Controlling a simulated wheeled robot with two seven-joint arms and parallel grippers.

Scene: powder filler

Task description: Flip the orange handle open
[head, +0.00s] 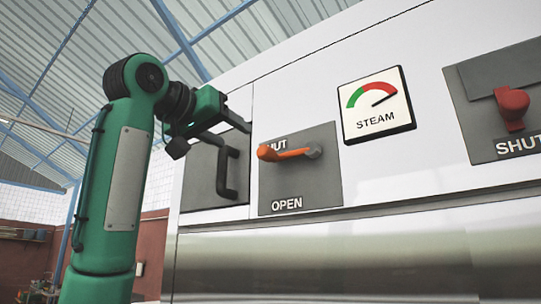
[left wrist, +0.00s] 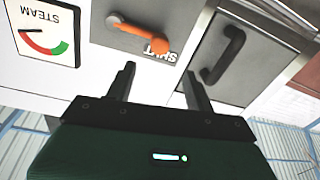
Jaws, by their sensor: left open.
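The orange handle (head: 288,153) lies about level across a grey plate (head: 300,185), with its grip end to the left and its grey pivot to the right. It partly covers the word SHUT at the plate's top; OPEN is printed at the bottom. My left gripper (head: 241,138) is open and empty, up and to the left of the handle. In the left wrist view, which is upside down, the orange handle (left wrist: 138,34) shows beyond the gap between the two spread fingers (left wrist: 158,76), apart from them. My right gripper is not in view.
A black pull handle (head: 231,178) sticks out from a dark panel left of the plate. A steam gauge (head: 376,104) and a red handle (head: 512,105) on another plate are to the right. The white machine front between them is flat.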

